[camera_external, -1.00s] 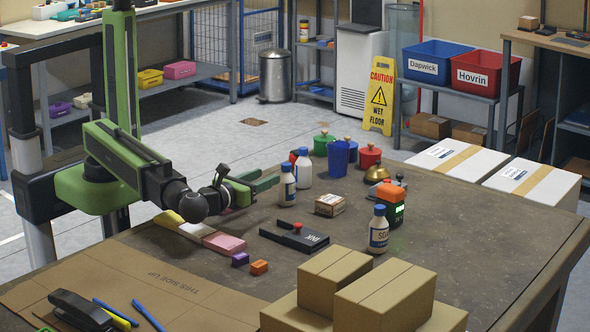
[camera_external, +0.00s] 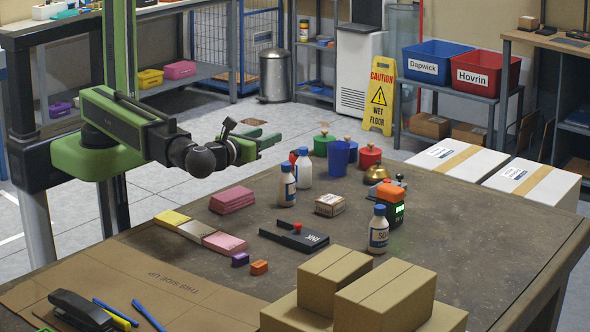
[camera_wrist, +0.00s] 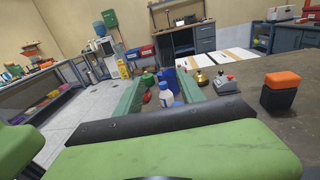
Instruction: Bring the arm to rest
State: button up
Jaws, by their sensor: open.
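My gripper (camera_external: 272,140) is raised above the far left part of the table, with its green fingers pointing right. The fingers are apart and nothing shows held between them. In the wrist view my gripper (camera_wrist: 158,86) shows two spread green fingers, with bottles and pots seen beyond them.
A yellow, white and pink row (camera_external: 198,233) lies on the table (camera_external: 460,240). Cardboard boxes (camera_external: 385,297) fill the front. The air around my gripper is clear.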

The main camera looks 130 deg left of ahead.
jog(key=s+a+r+n+h+p, duration=0.4)
jog(key=r+h+p, duration=0.4)
jog(key=p, duration=1)
jog(key=d+f+n+h+p, duration=0.1)
jog(key=d+n+h+p, duration=0.1)
jog(key=d+n+h, duration=0.2)
jog(key=d+f+n+t+h+p, duration=0.1)
jog(key=d+f+n+h+p, duration=0.1)
jog(key=d+n+h, duration=0.3)
jog(key=d+n+p, duration=0.1)
jog(key=d+n, duration=0.3)
jog(key=d, duration=0.2)
jog(key=shift+s+d+f+t+h+p, duration=0.2)
jog(key=shift+d+f+t+h+p, duration=0.05)
jog(key=shift+d+t+h+p, duration=0.1)
